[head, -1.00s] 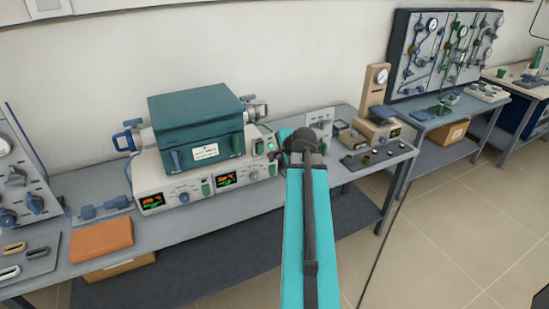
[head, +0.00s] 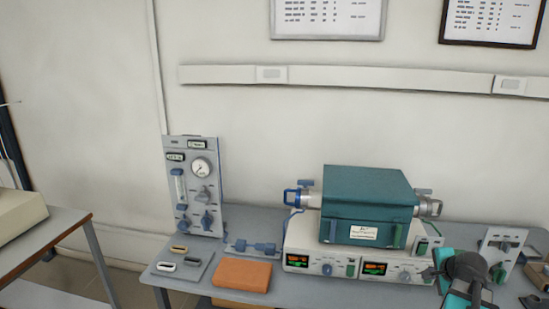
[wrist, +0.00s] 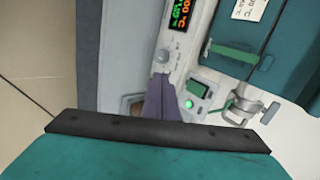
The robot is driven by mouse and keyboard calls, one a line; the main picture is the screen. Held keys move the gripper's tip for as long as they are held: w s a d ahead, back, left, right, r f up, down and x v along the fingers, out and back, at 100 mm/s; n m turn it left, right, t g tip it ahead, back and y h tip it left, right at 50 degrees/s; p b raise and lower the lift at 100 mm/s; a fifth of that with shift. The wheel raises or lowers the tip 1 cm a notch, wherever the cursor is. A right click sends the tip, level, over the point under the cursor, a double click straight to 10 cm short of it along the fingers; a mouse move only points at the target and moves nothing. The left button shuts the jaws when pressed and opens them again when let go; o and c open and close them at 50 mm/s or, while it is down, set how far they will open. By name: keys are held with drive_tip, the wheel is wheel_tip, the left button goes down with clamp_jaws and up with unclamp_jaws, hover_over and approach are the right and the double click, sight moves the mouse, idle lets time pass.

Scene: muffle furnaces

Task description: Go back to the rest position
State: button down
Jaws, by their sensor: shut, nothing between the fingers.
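My gripper (wrist: 161,100) shows in the wrist view as two dark fingers close together, shut and empty. They are in front of the light control unit (wrist: 205,85), near its green lit button (wrist: 188,103). In the head view my teal arm reaches in at the lower right, and the fingers are hidden. The teal tube furnace (head: 365,205) sits on the control unit, left of my arm. Its lid looks closed, and it also shows in the wrist view (wrist: 285,60).
The grey bench (head: 215,262) carries an orange block (head: 242,274), a tray of small boats (head: 178,268) and a gauge panel (head: 195,185). A small grey stand (head: 500,250) is right of my arm. Floor (wrist: 40,50) shows left in the wrist view.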

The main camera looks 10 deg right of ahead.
drive_tip(key=s+a+f+n+g+y, duration=0.25)
drive_tip(key=a+f+n, duration=0.25)
drive_tip(key=a+f, duration=0.9)
drive_tip(key=s+a+f+n+g+y, duration=0.1)
drive_tip(key=a+f+n+g, duration=0.35)
drive_tip(key=a+f, duration=0.85)
drive_tip(key=s+a+f+n+g, duration=0.2)
drive_tip(key=s+a+f, duration=0.3)
drive_tip(key=s, duration=0.3)
drive_tip(key=s+a+f+n+g+h+b, duration=0.1)
drive_tip(key=s+a+f+n+g, duration=0.1)
drive_tip(key=s+a+f+n, duration=0.3)
drive_tip(key=s+a+f+n+g, duration=0.2)
drive_tip(key=s+a+f+n, duration=0.2)
drive_tip(key=s+a+f, duration=0.3)
drive_tip(key=s, duration=0.4)
drive_tip(key=shift+s+a+f+g, duration=0.2)
drive_tip(key=shift+s+g, duration=0.1)
drive_tip(key=shift+s, duration=0.1)
